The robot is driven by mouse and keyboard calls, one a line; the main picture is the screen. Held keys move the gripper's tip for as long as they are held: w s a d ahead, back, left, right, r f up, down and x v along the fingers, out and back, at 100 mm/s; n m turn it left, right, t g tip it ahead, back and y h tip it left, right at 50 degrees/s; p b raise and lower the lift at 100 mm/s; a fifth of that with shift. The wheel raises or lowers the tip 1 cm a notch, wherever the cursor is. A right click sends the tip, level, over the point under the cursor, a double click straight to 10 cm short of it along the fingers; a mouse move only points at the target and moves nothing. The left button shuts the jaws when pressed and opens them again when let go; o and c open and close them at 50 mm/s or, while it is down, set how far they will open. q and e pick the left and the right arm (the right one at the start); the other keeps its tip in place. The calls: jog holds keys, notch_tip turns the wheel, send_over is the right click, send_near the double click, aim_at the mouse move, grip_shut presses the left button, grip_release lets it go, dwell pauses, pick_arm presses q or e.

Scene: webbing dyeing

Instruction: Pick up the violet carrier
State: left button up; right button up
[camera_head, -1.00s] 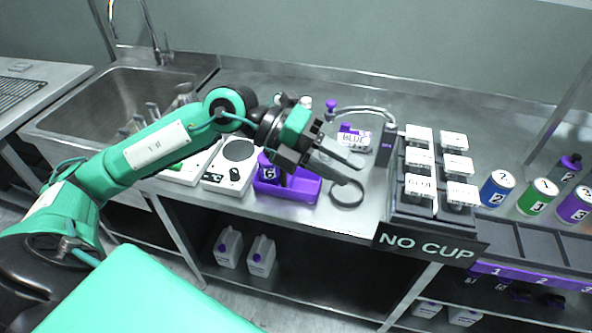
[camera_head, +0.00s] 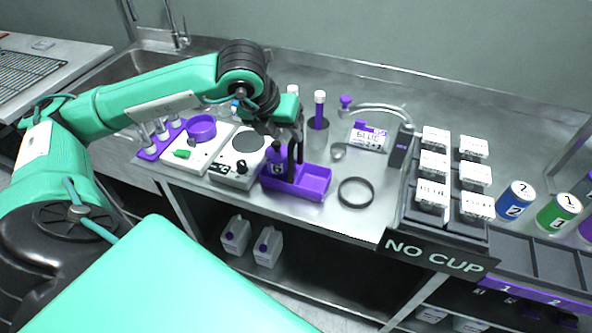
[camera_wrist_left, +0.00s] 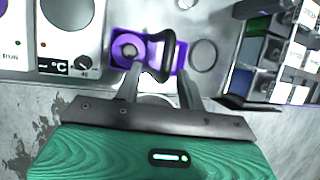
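The violet carrier (camera_head: 312,184) is an open purple tray on the steel counter, left of the middle. A dark purple bottle (camera_head: 275,157) marked with a number stands in its left end. My left gripper (camera_head: 287,146) points down over the carrier. The left wrist view shows the carrier (camera_wrist_left: 120,34) and its black handle (camera_wrist_left: 167,45) from above. There my left gripper (camera_wrist_left: 160,70) is open, with one finger on each side of the handle's near end. I cannot tell whether the fingers touch the handle. My right gripper is not in view.
A white hotplate (camera_head: 236,170) stands close left of the carrier. A black ring (camera_head: 356,192) lies to its right. Bare counter lies in front of the rack's left side.

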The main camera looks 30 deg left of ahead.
pick_arm(q)
jog(key=x, duration=0.2)
jog(key=p+x, duration=0.2)
jog(key=x, duration=0.1)
jog(key=shift+w+d+f, duration=0.1)
jog(key=shift+w+d, duration=0.25)
jog(key=shift+w, duration=0.15)
jog(key=shift+w+f, duration=0.1)
jog(key=shift+f, duration=0.25)
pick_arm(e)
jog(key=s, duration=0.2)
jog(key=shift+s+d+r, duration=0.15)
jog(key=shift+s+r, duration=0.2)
pick_arm(q)
jog(key=shift+c, duration=0.2)
grip_shut()
